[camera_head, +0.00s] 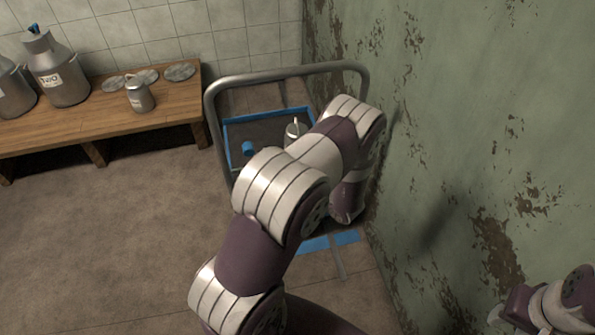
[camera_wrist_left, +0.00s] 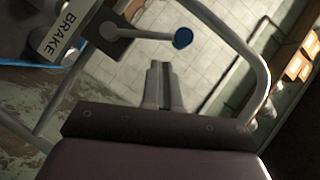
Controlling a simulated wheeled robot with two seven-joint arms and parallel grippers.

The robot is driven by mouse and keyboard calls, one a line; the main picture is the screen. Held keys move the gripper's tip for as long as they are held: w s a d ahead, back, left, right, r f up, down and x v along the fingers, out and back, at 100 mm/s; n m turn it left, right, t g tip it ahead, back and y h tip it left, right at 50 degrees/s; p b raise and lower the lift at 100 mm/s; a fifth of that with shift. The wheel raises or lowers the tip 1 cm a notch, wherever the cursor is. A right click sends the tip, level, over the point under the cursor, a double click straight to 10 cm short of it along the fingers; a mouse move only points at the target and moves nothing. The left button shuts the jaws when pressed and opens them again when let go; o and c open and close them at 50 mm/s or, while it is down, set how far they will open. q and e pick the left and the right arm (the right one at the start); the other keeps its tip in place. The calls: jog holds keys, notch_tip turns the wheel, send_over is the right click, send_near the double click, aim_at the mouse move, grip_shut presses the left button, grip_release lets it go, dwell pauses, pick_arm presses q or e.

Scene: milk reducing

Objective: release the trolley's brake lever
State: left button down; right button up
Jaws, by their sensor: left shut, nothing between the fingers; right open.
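The trolley's bent metal handle (camera_head: 285,76) rises over a blue-edged platform (camera_head: 265,113), partly hidden behind my left arm in the head view. In the left wrist view the brake lever (camera_wrist_left: 145,35) is a pale rod running from a dark bracket (camera_wrist_left: 105,28) to a round blue knob (camera_wrist_left: 183,38). A white plate marked BRAKE (camera_wrist_left: 62,38) is beside the bracket. My left gripper (camera_wrist_left: 164,66) is shut and empty, its tips just below the lever, with a visible gap from the knob. My right gripper (camera_head: 498,316) is open at the lower right, away from the trolley.
A peeling green wall (camera_head: 450,130) stands close on the right of the trolley. A wooden bench (camera_head: 165,115) with metal milk cans (camera_head: 60,75) stands at the back left. A small can (camera_head: 294,133) and a blue cylinder (camera_head: 249,148) show at the trolley platform. The left floor is clear.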

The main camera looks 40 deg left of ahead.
pick_arm(q)
jog(key=v, duration=0.4)
jog(key=shift+d, duration=0.25)
